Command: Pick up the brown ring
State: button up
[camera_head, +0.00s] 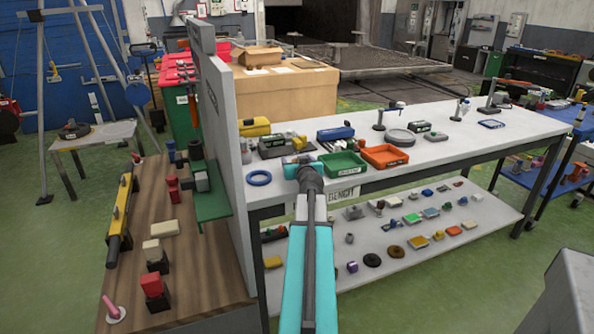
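Two dark ring-shaped things lie flat on the white lower shelf, near its front edge. My gripper (302,160) is at the far end of my turquoise arm, over the left part of the bench top. It is up and to the left of both rings, well apart from them. Its fingers are small and partly hidden by the wrist, so their opening does not show.
The white bench top (455,150) stands above the lower shelf (335,245), with green (343,165) and orange (386,156) trays near my gripper. A blue ring (259,178) lies at the left end. Several small blocks crowd the shelf. A tall grey panel (222,140) stands left.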

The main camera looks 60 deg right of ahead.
jog(key=c, duration=1.5)
jog(key=shift+o, duration=0.2)
jog(key=shift+r, duration=0.15)
notch_tip(320, 180, up, 10)
jog(key=shift+p, duration=0.35)
